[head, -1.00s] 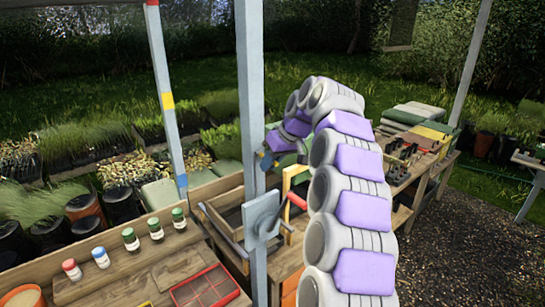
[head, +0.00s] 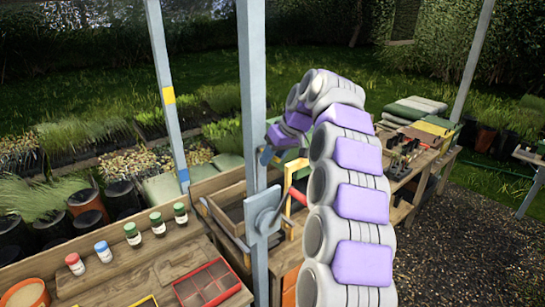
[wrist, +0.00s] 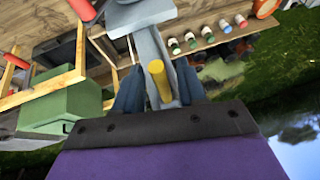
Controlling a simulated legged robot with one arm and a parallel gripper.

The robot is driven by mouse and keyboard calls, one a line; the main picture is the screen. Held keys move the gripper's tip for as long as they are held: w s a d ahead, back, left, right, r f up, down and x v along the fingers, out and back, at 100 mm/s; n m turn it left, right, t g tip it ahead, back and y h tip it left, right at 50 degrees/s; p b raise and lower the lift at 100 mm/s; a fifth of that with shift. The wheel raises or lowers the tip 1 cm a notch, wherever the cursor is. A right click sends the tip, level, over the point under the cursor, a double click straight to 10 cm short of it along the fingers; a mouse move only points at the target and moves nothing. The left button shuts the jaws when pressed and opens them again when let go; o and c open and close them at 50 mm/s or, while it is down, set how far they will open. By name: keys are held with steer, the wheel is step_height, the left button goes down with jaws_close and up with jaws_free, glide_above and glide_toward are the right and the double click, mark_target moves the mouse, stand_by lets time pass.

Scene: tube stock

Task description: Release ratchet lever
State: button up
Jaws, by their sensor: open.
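The ratchet's blue-grey plate (head: 263,211) is fixed on the near post (head: 253,110), with a red-handled lever (head: 297,196) sticking out to its right. In the wrist view, the plate (wrist: 138,14) is at the top and the red handle (wrist: 83,9) is left of it. A yellow rod (wrist: 160,82) stands between my gripper's dark blue fingers (wrist: 159,88), in front of the post. The fingers are open on either side of it; I cannot tell whether they touch it. In the head view my gripper (head: 266,156) is beside the post, above the plate, partly hidden.
A wooden frame (head: 226,203) stands behind the post. Several capped bottles (head: 132,234) and a red compartment tray (head: 207,284) are on the bench at left. A green box (wrist: 65,108) is left of my gripper in the wrist view. Grass lies behind.

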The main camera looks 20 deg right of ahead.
steer(key=shift+s+d+r, duration=0.15)
steer(key=shift+d+r, duration=0.05)
steer(key=shift+r, duration=0.25)
steer(key=p+v, duration=0.7)
steer(key=v, duration=0.9)
steer(key=shift+d, duration=0.2)
steer(key=shift+s, duration=0.15)
